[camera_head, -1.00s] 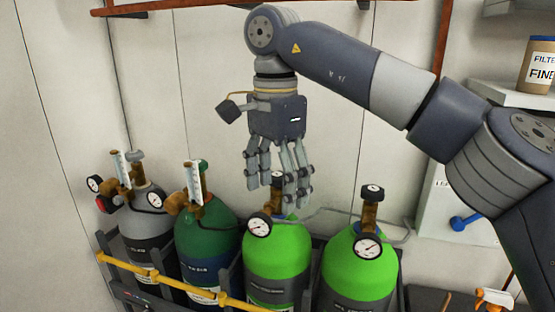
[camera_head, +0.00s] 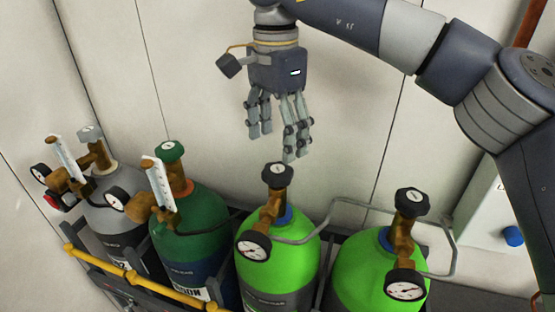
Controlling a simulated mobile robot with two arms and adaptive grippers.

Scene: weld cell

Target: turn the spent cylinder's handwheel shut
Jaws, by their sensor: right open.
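Several gas cylinders stand in a row, each with a handwheel on its valve; I cannot tell which is the spent one. The left bright green cylinder (camera_head: 276,262) has a black handwheel (camera_head: 277,175) and a round gauge. The right bright green cylinder (camera_head: 365,272) has a similar black handwheel (camera_head: 412,202). The dark green cylinder (camera_head: 200,215) has a green handwheel (camera_head: 169,151), and the grey cylinder (camera_head: 112,222) a grey one (camera_head: 90,133). My right gripper (camera_head: 272,146) is open and empty, fingers down, in the picture just above the left bright green cylinder's handwheel. My left gripper is out of view.
A yellow bar (camera_head: 135,278) runs across the front of the dark rack at the left. A grey metal loop (camera_head: 450,250) extends around the right bright green cylinder's top. Gauges and flow tubes stick out from the valves. The pale wall (camera_head: 350,80) behind is bare.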

